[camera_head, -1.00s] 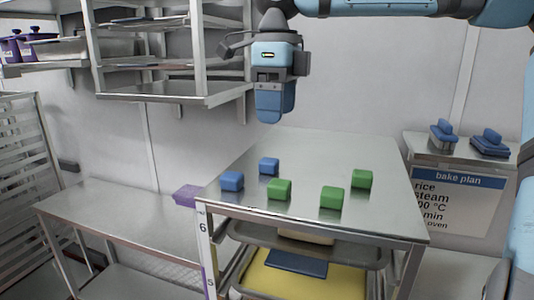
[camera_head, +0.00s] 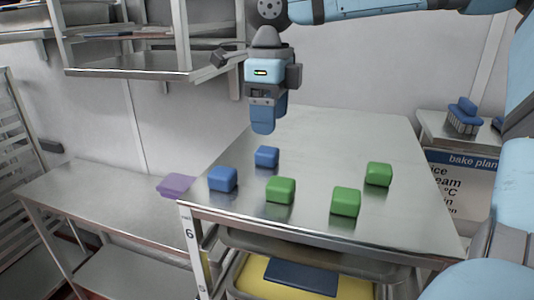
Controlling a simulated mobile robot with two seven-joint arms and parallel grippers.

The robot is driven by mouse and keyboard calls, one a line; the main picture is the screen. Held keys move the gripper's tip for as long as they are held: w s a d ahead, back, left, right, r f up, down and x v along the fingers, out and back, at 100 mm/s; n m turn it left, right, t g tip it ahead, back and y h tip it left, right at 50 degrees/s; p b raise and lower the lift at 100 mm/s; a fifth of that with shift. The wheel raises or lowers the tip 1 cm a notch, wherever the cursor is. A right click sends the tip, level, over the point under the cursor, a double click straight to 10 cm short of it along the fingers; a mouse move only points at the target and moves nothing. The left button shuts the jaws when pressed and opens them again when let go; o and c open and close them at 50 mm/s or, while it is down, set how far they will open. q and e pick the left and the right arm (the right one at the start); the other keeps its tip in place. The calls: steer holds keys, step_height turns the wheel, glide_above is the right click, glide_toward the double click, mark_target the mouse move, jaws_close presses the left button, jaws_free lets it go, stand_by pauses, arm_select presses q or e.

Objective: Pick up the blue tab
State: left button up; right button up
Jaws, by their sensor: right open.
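Two blue blocks, which look like the blue tabs, sit on the steel table top (camera_head: 310,140). One blue tab (camera_head: 223,179) is near the table's left front edge, and the other blue tab (camera_head: 266,157) is a little farther back and right. My right gripper (camera_head: 263,130) points down above the table, just above and behind the farther blue tab, apart from it. Its jaws are open with nothing seen between them, though the fingers overlap from this angle. My left gripper is not in view.
Green blocks (camera_head: 280,190), (camera_head: 346,202) and (camera_head: 379,174) stand right of the blue ones. A purple item (camera_head: 176,185) lies at the lower left table (camera_head: 100,195). A wall shelf (camera_head: 150,68) is at upper left. Blue brushes (camera_head: 465,115) sit on a right-hand surface.

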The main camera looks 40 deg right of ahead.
mark_target(267, 150)
steer(key=shift+f, duration=0.7)
steer(key=shift+a+f, duration=0.1)
steer(key=shift+f, duration=0.2)
steer(key=f, duration=0.1)
steer(key=f+p, duration=0.1)
steer(key=f, duration=0.1)
steer(key=shift+w+a+f, duration=0.1)
steer(key=shift+w+f, duration=0.15)
steer(key=shift+f, duration=0.5)
steer(key=c, duration=1)
